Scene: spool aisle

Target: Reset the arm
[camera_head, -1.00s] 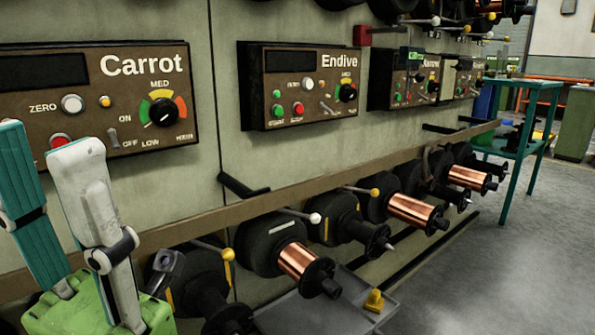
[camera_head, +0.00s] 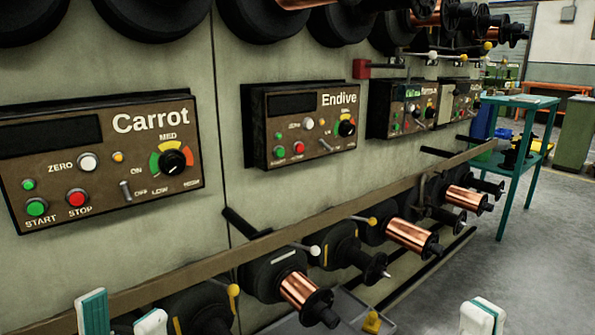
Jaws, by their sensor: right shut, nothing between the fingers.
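My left gripper (camera_head: 121,306) shows at the bottom left edge, with only its teal and white fingertips in view. The two tips point up and stand apart, with nothing seen between them. My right gripper (camera_head: 483,312) shows at the bottom edge right of the middle. Its white and teal tips are together and hold nothing. Both gripper bodies and the arms are below the picture.
The grey machine wall bears the Carrot panel (camera_head: 105,160) and the Endive panel (camera_head: 300,128). A rail (camera_head: 300,227) runs above several black spool holders and copper spools (camera_head: 300,290). A grey tray (camera_head: 345,303) holds a yellow piece (camera_head: 371,322). Floor right is clear before a teal table (camera_head: 518,102).

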